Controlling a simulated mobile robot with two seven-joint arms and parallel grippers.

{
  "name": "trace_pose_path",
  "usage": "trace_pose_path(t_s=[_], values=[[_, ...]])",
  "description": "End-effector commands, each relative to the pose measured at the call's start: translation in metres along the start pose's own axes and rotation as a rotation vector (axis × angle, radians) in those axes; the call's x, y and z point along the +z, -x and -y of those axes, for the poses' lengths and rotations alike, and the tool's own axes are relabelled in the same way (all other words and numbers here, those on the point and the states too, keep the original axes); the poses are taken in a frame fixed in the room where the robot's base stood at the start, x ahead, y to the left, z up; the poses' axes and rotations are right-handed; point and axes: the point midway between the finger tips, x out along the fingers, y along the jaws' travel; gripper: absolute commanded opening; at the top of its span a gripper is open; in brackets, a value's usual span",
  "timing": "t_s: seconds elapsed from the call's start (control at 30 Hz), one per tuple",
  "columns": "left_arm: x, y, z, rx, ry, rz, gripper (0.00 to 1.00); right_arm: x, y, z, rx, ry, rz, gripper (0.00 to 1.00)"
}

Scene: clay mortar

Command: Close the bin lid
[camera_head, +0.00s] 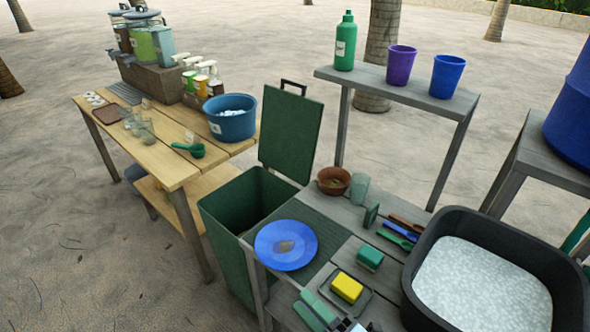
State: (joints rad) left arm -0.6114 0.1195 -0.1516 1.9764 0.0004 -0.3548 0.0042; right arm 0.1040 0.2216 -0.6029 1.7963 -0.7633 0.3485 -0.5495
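The green bin (224,222) stands between the wooden table and the grey wash table. Its lid (290,132) is raised, standing nearly upright at the back with a black handle on its top edge. The bin's mouth is open and its inside looks dark and empty as far as I can see. My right gripper (352,325) shows only as a small part at the bottom edge, well in front of the lid and apart from it; its fingers are too cut off to judge. My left gripper is not in view.
A blue plate (286,245) lies on the grey table (345,215) beside the bin's mouth. A yellow sponge (346,287), brushes and a black basin (420,300) are to the right. A blue tub (231,118) stands on the wooden table (170,165) left of the lid.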

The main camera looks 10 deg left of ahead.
Motion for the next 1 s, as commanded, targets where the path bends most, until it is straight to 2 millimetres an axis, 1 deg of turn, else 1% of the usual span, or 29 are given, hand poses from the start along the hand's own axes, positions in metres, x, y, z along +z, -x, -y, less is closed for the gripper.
trace_pose_path(t_s=[0.03, 0.07, 0.1, 0.17, 0.2, 0.23, 0.27, 0.3, 0.37, 0.4, 0.5, 0.6, 0.7, 0.8, 1.0], values=[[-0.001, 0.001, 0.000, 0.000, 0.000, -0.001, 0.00, 0.013, 0.021, 0.012, -0.026, -0.153, 0.123, 0.40], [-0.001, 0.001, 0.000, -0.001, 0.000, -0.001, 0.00, 0.021, 0.034, 0.019, -0.039, -0.244, 0.194, 0.40], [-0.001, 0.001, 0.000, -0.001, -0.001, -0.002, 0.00, 0.031, 0.053, 0.030, -0.056, -0.362, 0.290, 0.40], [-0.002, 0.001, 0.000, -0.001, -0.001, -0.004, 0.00, 0.043, 0.085, 0.048, -0.078, -0.538, 0.433, 0.40], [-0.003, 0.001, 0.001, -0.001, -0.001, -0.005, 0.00, 0.048, 0.108, 0.061, -0.092, -0.655, 0.531, 0.40], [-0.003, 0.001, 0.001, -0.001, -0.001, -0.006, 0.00, 0.051, 0.126, 0.070, -0.099, -0.740, 0.602, 0.40], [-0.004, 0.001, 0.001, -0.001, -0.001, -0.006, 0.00, 0.052, 0.145, 0.080, -0.105, -0.822, 0.673, 0.40], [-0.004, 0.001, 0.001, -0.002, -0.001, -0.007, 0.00, 0.051, 0.170, 0.092, -0.114, -0.926, 0.766, 0.40], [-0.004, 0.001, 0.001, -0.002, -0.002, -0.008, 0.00, 0.048, 0.206, 0.107, -0.121, -1.069, 0.893, 0.40], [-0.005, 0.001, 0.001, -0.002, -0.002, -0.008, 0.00, 0.043, 0.228, 0.117, -0.124, -1.153, 0.972, 0.40], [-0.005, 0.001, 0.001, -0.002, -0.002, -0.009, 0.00, 0.030, 0.274, 0.132, -0.122, -1.322, 1.134, 0.40], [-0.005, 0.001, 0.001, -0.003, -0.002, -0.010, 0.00, 0.018, 0.305, 0.141, -0.118, -1.432, 1.242, 0.40], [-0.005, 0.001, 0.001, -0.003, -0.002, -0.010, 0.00, 0.011, 0.320, 0.145, -0.114, -1.487, 1.299, 0.40], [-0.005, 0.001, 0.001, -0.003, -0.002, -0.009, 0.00, 0.008, 0.325, 0.146, -0.112, -1.506, 1.318, 0.40], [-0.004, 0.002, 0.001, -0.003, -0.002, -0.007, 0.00, 0.009, 0.325, 0.146, -0.113, -1.504, 1.316, 0.40]])
